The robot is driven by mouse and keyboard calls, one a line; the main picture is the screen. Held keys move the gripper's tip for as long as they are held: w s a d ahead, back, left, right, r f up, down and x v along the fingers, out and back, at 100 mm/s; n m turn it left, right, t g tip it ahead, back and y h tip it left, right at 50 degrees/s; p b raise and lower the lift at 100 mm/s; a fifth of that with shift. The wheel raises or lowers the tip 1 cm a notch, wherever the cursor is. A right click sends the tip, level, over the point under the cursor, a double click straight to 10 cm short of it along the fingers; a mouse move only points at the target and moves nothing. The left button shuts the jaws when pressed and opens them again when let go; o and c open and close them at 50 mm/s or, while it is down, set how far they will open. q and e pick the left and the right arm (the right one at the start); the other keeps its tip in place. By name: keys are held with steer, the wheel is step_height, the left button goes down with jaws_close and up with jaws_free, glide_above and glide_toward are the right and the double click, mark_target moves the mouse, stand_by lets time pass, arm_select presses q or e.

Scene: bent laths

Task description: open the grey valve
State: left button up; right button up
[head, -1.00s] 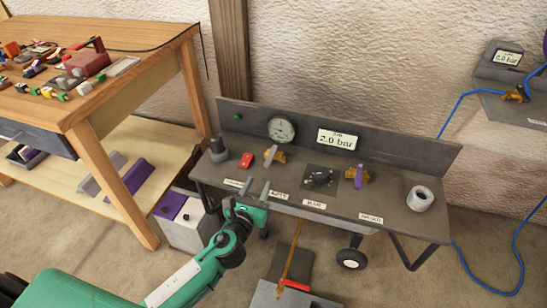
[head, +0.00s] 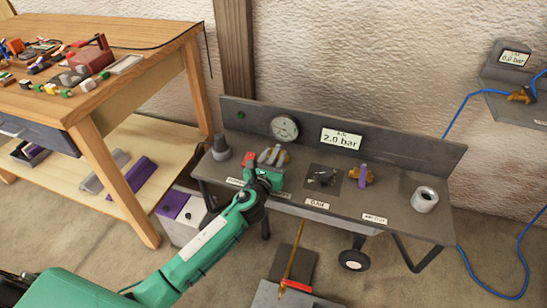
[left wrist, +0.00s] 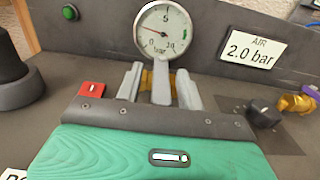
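The grey valve is a brass body (head: 285,157) with a grey lever (left wrist: 161,84) on the dark bench, below the round gauge. My left gripper (head: 271,157) is at this valve, its two grey fingers on either side of the lever. In the left wrist view my left gripper (left wrist: 160,88) looks open, with a narrow gap on each side of the lever; I cannot tell whether a finger touches it. The lever points towards me, and my gripper hides part of the valve. My right gripper is not in view.
A red block (left wrist: 92,89) sits close left of the gripper. To the right are a black knob (head: 322,177) and a purple-handled valve (head: 363,176). The gauge (head: 284,129) and the 2.0 bar display (head: 342,138) stand behind. A grey ring (head: 424,199) is at the bench's right end.

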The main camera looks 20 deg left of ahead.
arm_select(q)
jaws_close()
steer(key=shift+d, duration=0.1)
steer(key=n+y, duration=0.1)
steer(key=d+n+y, duration=0.1)
steer(key=y, duration=0.1)
steer(key=shift+w+d+n+g+y, duration=0.15)
steer(key=shift+n+g+y, duration=0.15)
steer(key=shift+n+y, duration=0.55)
steer(key=shift+d+n+g+y, duration=0.1)
steer(key=shift+n+g+y, duration=0.3)
steer(key=shift+y, duration=0.75)
jaws_free()
